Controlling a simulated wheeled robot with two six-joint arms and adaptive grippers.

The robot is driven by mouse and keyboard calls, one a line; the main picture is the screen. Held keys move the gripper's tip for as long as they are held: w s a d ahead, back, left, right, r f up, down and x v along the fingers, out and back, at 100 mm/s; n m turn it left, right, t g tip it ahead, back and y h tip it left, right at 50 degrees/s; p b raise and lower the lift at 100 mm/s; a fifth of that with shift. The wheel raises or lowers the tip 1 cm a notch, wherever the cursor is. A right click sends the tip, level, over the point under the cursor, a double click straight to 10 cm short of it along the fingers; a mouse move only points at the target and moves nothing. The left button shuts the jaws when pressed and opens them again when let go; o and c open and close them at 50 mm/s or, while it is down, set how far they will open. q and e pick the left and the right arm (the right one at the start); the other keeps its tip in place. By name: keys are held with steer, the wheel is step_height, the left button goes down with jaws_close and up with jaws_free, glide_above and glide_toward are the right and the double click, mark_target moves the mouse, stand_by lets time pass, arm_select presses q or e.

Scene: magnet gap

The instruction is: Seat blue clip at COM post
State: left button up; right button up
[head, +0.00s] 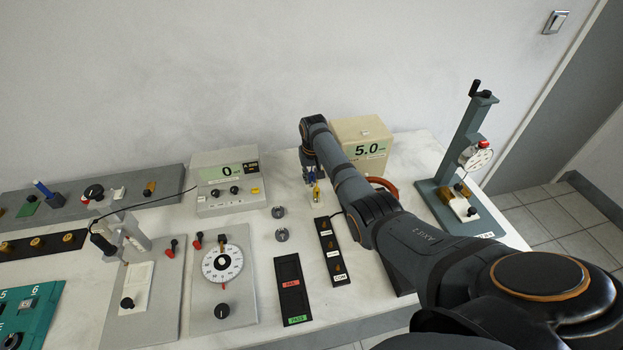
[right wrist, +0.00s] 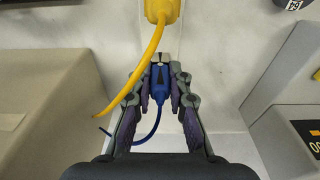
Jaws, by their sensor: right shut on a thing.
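My right gripper (head: 311,181) is over the back of the table, in front of the cream box. In the right wrist view my right gripper (right wrist: 160,84) is shut on the blue clip (right wrist: 157,98), whose blue lead curls down to the left. The black post strip (head: 326,237) stands nearer the front, with several brass posts in a row. The COM post (head: 340,268) is at its front end, beside a small white label. The held clip is apart from this post. My left gripper is not in view.
A yellow clip (head: 317,193) is close to my right gripper; its yellow body (right wrist: 162,10) and lead show in the right wrist view. The cream box (head: 362,142) marked 5.0 stands behind. A dial stand (head: 461,165) is right.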

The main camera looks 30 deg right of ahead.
mark_target(311, 173)
steer(key=shift+r, duration=0.15)
steer(key=shift+r, duration=0.35)
step_height(311, 173, up, 3)
steer(key=shift+s+a+f+b, duration=0.1)
steer(key=shift+a+f+b, duration=0.05)
steer(key=shift+b, duration=0.15)
steer(key=s+a+r+p, duration=0.4)
steer(key=s+a+r, duration=0.5)
steer(key=shift+s+a+r, duration=0.15)
steer(key=shift+s+a, duration=0.05)
steer(key=shift+s, duration=0.2)
